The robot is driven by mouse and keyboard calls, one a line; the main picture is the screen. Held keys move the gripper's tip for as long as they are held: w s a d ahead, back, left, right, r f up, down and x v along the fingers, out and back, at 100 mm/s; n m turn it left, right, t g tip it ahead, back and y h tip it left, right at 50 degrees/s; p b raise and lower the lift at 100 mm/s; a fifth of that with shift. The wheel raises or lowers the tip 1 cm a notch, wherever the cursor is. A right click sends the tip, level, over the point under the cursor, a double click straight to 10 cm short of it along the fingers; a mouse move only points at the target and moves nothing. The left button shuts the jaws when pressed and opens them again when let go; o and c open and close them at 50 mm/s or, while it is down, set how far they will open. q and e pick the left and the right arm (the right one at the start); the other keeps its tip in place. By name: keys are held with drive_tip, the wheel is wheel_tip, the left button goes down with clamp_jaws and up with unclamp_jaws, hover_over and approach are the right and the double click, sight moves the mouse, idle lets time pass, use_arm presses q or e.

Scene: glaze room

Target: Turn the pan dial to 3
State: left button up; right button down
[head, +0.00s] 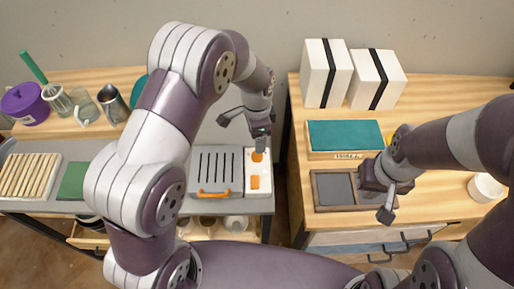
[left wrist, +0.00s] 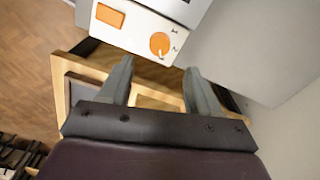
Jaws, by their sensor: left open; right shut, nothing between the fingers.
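The pan dial is a round orange knob (head: 258,156) on the white control panel (head: 265,184) at the right end of the grill unit. It also shows in the left wrist view (left wrist: 160,43), with small marks beside it; I cannot surely read its setting. My left gripper (head: 243,131) is open above the panel, one finger hanging close to the dial in the head view. In the left wrist view my left gripper (left wrist: 157,72) has its fingertips apart, with the dial beyond the gap and nothing between them. My right gripper (head: 386,214) is shut and empty over the right-hand counter.
An orange rectangular switch (left wrist: 110,15) sits on the same panel. The slotted grill (head: 215,168) has an orange handle (head: 214,193) in front. On the right counter stand a teal-topped box (head: 345,136), a grey tray (head: 317,190) and white boxes (head: 327,75). A floor gap separates the counters.

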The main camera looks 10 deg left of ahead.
use_arm(q)
wheel_tip(320, 180, up, 4)
drive_tip(key=shift+r, duration=0.2)
idle(0.4)
drive_tip(key=s+a+r+n, duration=0.1)
drive_tip(key=s+a+n, duration=0.3)
drive_tip(key=s+n, duration=0.2)
drive_tip(key=s+a+r+n+t, duration=0.1)
drive_tip(key=s+a+r+n, duration=0.1)
drive_tip(key=s+a+n, duration=0.3)
drive_tip(key=s+n, duration=0.1)
drive_tip(key=s, duration=0.3)
drive_tip(key=shift+s+r+n, duration=0.25)
drive_tip(key=shift+n, duration=0.05)
drive_tip(key=shift+s, duration=0.1)
